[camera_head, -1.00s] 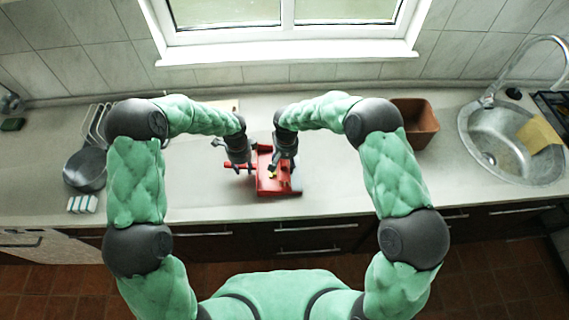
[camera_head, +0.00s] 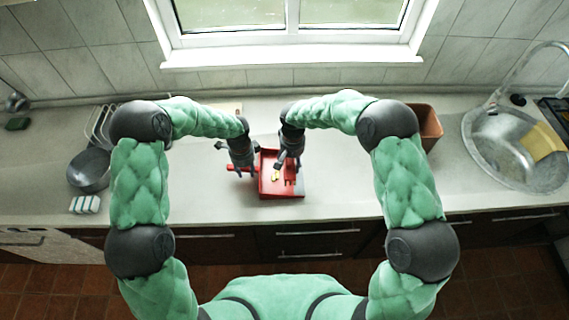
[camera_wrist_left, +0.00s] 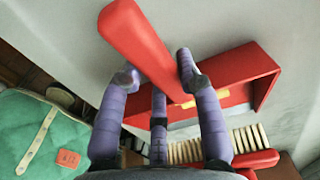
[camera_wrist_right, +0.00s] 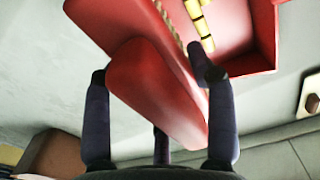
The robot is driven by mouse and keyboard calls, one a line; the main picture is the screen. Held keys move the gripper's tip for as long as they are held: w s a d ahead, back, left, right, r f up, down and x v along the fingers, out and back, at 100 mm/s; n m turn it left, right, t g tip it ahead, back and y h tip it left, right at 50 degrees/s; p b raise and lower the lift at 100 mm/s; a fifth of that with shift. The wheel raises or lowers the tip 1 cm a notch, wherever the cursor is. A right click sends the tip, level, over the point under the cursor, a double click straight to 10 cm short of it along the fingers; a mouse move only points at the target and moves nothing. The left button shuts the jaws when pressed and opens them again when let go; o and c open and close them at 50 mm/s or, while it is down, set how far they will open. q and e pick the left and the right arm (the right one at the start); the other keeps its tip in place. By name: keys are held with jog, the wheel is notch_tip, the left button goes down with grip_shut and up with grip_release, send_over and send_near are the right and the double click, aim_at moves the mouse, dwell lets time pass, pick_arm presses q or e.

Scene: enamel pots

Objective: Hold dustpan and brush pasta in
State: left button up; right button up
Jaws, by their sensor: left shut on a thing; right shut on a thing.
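The red dustpan (camera_head: 283,194) lies on the counter. Its handle (camera_wrist_left: 140,38) points left, and my left gripper (camera_wrist_left: 158,78) is shut around it. My right gripper (camera_wrist_right: 150,74) is shut on the red brush (camera_wrist_right: 155,88), over the right part of the dustpan. The brush's pale bristles show in the left wrist view (camera_wrist_left: 240,139). Yellow pasta pieces (camera_head: 276,176) lie inside the dustpan, and the right wrist view shows several (camera_wrist_right: 200,28) beside the bristles. My right gripper and the brush hide part of the pan.
A brown container (camera_head: 430,127) stands at the back right, before the sink (camera_head: 500,150). A dark pan (camera_head: 90,168), a dish rack (camera_head: 98,125) and a striped sponge (camera_head: 85,205) are at the left. The counter is clear on both sides of the dustpan.

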pick_arm(q)
jog(key=o, duration=1.1)
jog(key=shift+o, duration=0.2)
pick_arm(e)
notch_tip(320, 180, up, 5)
jog(key=p, duration=0.4)
jog(key=shift+f+p, duration=0.1)
jog(key=shift+p, duration=0.3)
pick_arm(q)
notch_tip(320, 180, up, 18)
pick_arm(e)
jog(key=shift+f, duration=0.1)
